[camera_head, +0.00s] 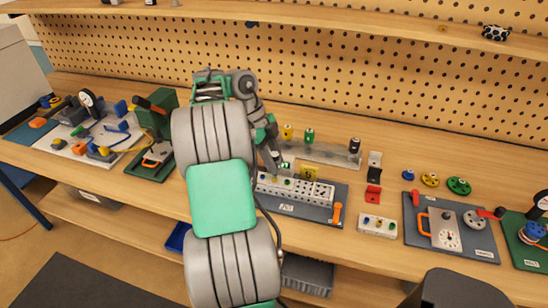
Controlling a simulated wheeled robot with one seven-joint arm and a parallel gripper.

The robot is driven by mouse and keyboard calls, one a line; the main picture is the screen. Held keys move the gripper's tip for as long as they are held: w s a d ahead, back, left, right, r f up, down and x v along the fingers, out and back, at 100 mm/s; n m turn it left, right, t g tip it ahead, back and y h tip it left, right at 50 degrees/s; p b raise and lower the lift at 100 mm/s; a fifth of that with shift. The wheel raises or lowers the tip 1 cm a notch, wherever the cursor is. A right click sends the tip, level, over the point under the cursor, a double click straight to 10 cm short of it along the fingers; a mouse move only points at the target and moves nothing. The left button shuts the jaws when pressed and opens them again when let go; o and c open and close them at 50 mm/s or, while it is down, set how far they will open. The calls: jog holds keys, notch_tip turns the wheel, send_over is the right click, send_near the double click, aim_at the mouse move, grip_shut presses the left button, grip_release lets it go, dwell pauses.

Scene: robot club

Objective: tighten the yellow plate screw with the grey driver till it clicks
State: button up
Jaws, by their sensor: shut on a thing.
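My gripper (279,163) points down over the left part of a pale block (266,186) on a dark blue-grey mat. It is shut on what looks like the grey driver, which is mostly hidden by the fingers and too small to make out. I cannot make out the yellow plate screw or whether the driver's tip touches one. A clear rack (325,153) behind holds a yellow-handled driver (287,132), a green one (309,136) and a black one (354,146).
An orange-handled tool (337,214) lies at the mat's right edge. A red and black stand (374,180), a white block with coloured knobs (377,225) and a panel (447,231) are to the right. Cluttered boards (90,140) fill the left. A pegboard stands behind.

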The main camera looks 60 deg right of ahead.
grip_shut()
jog(key=shift+r, duration=0.1)
jog(key=shift+r+p, duration=3.4)
jog(key=shift+r, duration=0.1)
